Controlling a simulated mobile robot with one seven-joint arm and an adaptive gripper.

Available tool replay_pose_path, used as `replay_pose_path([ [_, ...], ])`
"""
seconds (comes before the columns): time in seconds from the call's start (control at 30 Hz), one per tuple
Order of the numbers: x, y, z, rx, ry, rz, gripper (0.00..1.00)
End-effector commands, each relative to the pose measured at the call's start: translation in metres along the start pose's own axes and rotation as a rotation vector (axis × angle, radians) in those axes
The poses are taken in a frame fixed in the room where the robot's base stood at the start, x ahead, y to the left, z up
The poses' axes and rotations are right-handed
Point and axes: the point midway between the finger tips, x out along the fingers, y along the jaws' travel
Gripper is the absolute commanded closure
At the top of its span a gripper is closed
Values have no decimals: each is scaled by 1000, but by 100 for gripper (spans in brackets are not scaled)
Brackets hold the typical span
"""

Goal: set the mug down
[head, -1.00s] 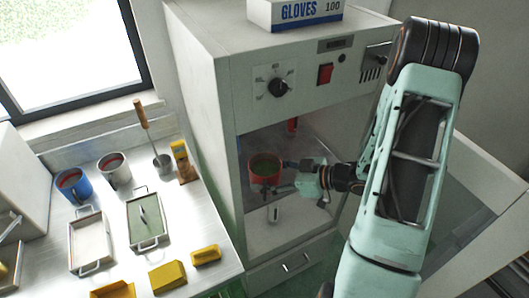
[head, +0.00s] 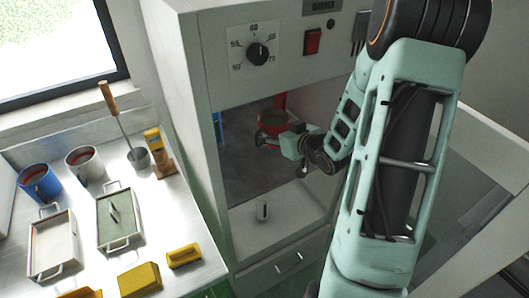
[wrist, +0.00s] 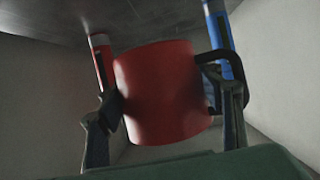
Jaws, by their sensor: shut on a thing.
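My gripper (head: 283,137) reaches in from the right and is shut on the mug. In the wrist view the mug (wrist: 160,95) sits between my two fingers (wrist: 165,107), which press its sides. A dark handle (wrist: 208,62) shows at its right there. The mug's base is hidden in the head view, and I cannot tell whether it touches the chamber floor (head: 245,185).
A red post (wrist: 101,58) and a blue post (wrist: 222,42) are close around the mug. The cabinet's side walls and dial panel (head: 285,52) bound the opening.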

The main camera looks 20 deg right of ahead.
Motion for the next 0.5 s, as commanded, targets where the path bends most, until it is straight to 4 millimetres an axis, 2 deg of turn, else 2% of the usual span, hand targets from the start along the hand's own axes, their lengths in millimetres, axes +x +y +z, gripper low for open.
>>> replay_pose_path([
  [0.2,14,0,33,4,-1,-1,80],
  [0.5,23,0,54,0,1,-1,80],
])
